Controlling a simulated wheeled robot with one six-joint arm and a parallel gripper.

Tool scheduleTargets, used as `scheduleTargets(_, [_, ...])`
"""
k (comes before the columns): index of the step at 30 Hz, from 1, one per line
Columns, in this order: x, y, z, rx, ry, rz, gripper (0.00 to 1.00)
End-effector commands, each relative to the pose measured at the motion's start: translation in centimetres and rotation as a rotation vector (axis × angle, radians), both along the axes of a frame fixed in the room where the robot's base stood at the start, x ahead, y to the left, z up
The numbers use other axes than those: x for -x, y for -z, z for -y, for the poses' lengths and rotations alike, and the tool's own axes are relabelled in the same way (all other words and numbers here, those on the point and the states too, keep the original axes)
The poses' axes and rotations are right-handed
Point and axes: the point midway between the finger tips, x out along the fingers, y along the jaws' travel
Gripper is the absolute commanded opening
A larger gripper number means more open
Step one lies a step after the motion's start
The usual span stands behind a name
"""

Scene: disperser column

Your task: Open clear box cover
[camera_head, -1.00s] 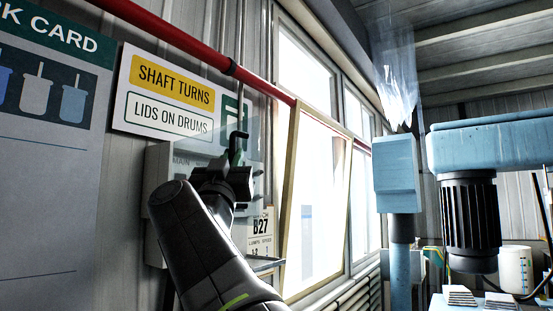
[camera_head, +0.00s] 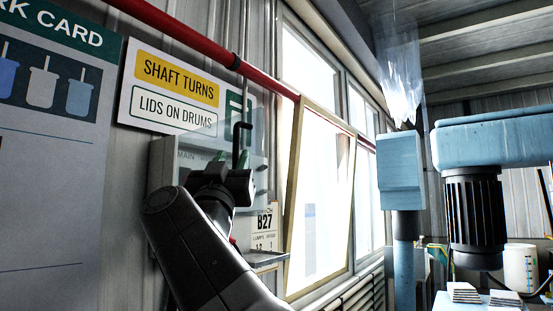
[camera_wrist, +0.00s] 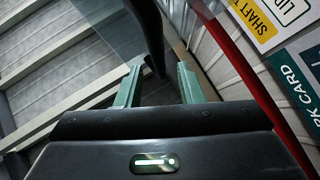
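The grey box (camera_head: 162,166) labelled MAIN is on the wall in the head view, partly hidden behind my arm. Its clear cover (camera_head: 258,148) shows faintly as a see-through pane over the upper right of the box, apparently tilted outward; how far is hard to tell. A black bent handle (camera_head: 237,134) stands at the pane, above my gripper (camera_head: 241,160). In the wrist view, the dark handle (camera_wrist: 148,28) comes down between the two green fingers of my gripper (camera_wrist: 159,68). The fingers are apart with gaps beside the handle.
A red pipe (camera_head: 215,52) runs above the box. A tilted window frame (camera_head: 292,200) stands just right of it. A shelf edge (camera_head: 268,259) lies below. A blue machine (camera_head: 490,143) with a dark motor (camera_head: 474,215) stands further right.

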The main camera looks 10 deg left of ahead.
Motion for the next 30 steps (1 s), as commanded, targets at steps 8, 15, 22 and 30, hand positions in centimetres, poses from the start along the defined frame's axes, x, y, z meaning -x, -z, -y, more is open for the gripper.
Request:
scheduleTargets(8, [4.3,4.7,-0.1,0.0,-0.006,0.001,0.34])
scheduleTargets(15, [6.4,6.5,0.0,0.0,-0.003,0.001,0.34])
scheduleTargets(22, [6.9,6.9,0.0,0.0,0.0,0.001,0.34])
scheduleTargets(30, [6.9,6.9,0.0,0.001,0.001,0.001,0.34])
